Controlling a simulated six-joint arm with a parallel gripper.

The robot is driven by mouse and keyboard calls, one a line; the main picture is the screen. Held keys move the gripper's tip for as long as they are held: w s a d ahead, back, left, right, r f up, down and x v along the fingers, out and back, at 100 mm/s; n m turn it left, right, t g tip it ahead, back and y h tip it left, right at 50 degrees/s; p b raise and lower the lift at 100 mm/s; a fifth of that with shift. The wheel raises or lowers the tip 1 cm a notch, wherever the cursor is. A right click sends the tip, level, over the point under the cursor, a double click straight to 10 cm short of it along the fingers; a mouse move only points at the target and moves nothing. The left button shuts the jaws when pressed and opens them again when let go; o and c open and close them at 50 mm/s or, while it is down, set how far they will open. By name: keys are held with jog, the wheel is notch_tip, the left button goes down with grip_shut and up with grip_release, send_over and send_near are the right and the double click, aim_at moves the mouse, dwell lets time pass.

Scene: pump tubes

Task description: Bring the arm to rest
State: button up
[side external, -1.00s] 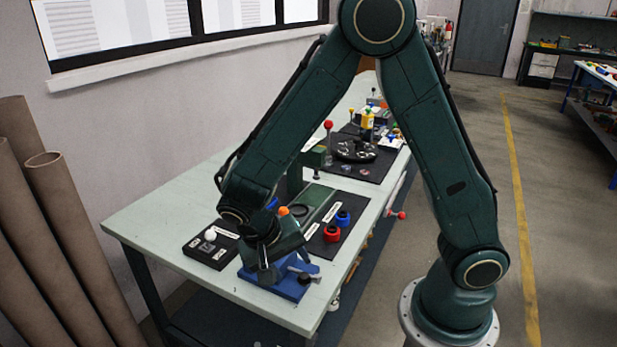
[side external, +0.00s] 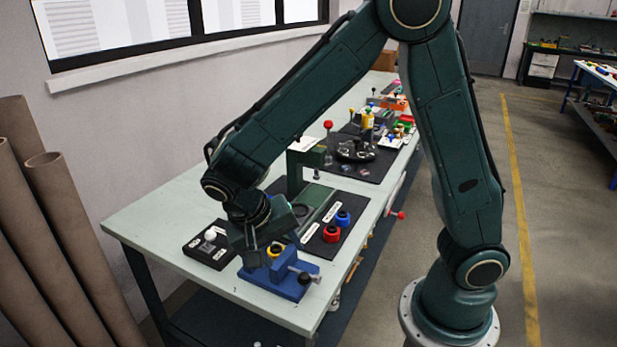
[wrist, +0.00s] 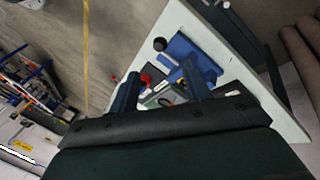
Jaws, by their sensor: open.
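My gripper (side external: 256,262) hangs over the near end of the bench, at the left side of the blue vise (side external: 290,285). Its two fingers are spread apart in the wrist view (wrist: 160,88), with nothing visible held between them. In the side view my gripper covers part of the vise, and I cannot tell the height gap between them.
A black box with a white ball knob (side external: 210,235) stands left of my gripper. A red ring part (side external: 332,234) and a blue one (side external: 343,217) sit on a dark mat. A green press (side external: 297,170) stands behind. The bench's left front (side external: 150,225) is clear.

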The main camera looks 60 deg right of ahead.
jog(key=s+d+r+n+t+y, duration=0.2)
jog(key=s+d+r+n+t, duration=0.1)
jog(key=s+r, duration=0.3)
jog(key=s+d+r+n+t+y, duration=0.2)
jog(key=s+d+r+n+t, duration=0.1)
jog(key=s+r, duration=0.4)
jog(key=shift+r+n+t+y, duration=0.3)
jog(key=shift+r+n+t, duration=0.4)
jog(key=shift+r+n, duration=0.5)
